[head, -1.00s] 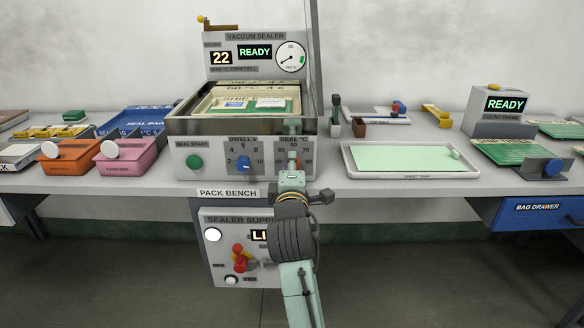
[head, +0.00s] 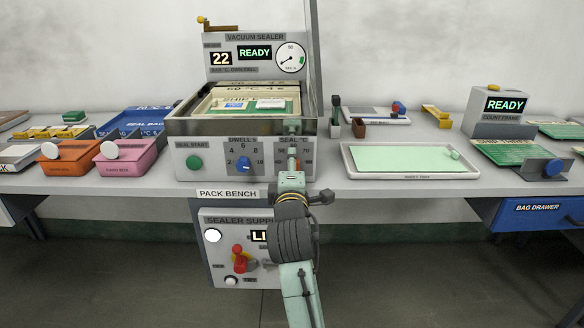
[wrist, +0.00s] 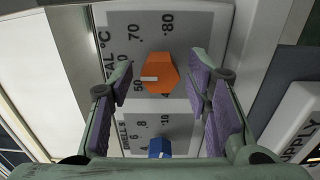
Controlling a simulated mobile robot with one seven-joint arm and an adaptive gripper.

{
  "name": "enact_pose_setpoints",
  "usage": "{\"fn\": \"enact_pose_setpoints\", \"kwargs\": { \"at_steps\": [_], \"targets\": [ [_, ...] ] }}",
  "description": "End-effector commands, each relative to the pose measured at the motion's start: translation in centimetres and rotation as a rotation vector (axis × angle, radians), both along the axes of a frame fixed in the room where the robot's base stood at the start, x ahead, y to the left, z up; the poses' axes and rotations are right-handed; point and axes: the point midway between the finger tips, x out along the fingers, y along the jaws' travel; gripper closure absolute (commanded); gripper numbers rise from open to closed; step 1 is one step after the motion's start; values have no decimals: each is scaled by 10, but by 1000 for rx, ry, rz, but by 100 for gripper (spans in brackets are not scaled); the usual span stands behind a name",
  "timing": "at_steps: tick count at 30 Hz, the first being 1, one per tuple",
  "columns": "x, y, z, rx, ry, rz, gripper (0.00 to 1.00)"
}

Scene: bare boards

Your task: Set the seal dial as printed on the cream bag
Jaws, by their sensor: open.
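The orange seal dial (wrist: 160,72) sits on the SEAL °C panel, with a white pointer mark towards the 50. My gripper (wrist: 165,90) is open, its purple pads on either side of the dial and apart from it. In the head view my gripper (head: 291,170) is at the sealer's front and hides most of the dial. The cream bag (head: 262,87) lies in the open sealer chamber. Its print is small and partly covered; it seems to read 60 °C, 4 s.
The blue dwell dial (wrist: 158,148) is close beside the seal dial; it also shows in the head view (head: 243,163). The green seal start button (head: 194,162) is further left. The sealer supply box (head: 225,240) hangs below the bench. The sealer display (head: 255,52) reads READY.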

Motion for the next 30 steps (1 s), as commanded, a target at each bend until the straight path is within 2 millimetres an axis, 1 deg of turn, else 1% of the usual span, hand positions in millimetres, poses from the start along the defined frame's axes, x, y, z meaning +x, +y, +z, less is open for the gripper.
{"fn": "enact_pose_setpoints", "kwargs": {
  "at_steps": [2,5,12,16,20,27,29,30],
  "targets": [
    [-3,0,0,0,0,0,55],
    [-14,0,0,1,-2,0,55],
    [-54,0,0,2,-1,0,55],
    [-69,0,0,1,0,0,55],
    [-75,0,0,0,0,0,55],
    [-75,0,0,0,0,0,55],
    [-75,2,1,4,-4,5,55],
    [-75,7,4,13,-13,16,55]
  ]
}}
